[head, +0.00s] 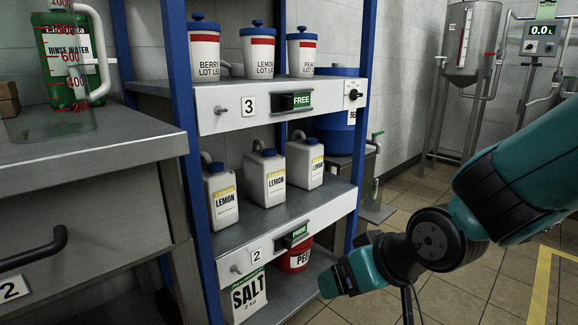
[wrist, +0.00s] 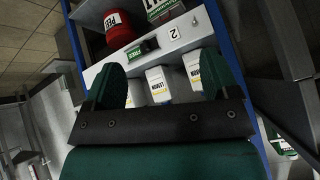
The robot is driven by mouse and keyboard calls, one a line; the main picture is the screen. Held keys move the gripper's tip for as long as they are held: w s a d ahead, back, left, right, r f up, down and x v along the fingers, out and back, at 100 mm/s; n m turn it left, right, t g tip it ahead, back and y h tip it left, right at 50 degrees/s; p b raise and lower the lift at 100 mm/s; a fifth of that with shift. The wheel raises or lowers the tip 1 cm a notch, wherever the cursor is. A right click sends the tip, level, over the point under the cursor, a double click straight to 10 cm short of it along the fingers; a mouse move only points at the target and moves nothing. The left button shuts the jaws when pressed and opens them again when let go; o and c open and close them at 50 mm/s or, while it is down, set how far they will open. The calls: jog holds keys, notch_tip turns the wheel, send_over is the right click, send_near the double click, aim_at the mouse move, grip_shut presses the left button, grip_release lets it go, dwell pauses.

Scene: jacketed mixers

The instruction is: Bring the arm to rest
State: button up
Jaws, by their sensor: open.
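My teal arm (head: 505,185) reaches in from the right of the head view. My gripper (head: 343,268) is in front of the rack's lower right side, level with the lower shelf edge. In the wrist view my gripper (wrist: 162,78) has its two green fingers wide apart with nothing held between them. Several white lemon jugs (wrist: 159,84) show beyond and between the fingers, and the picture is turned over there. No contact between gripper and rack can be seen.
The blue-posted rack holds lot canisters (head: 268,52) on top, lemon jugs (head: 264,177) on the middle shelf, and a salt container (head: 246,295) and a red tub (head: 296,258) below. A steel counter (head: 90,140) stands left. Tiled floor (head: 480,270) lies open at right.

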jog(key=s+d+r+n+g+h+p, duration=0.1)
jog(key=s+d+r+g, duration=0.2)
jog(key=s+r, duration=0.35)
jog(key=s+d+r+n+g+p, duration=0.1)
jog(key=s+d+r+g+p, duration=0.2)
jog(key=s, duration=0.7)
notch_tip(320, 180, up, 38)
jog(key=p, duration=3.6)
jog(key=shift+w+a, duration=0.3)
jog(key=shift+a, duration=0.05)
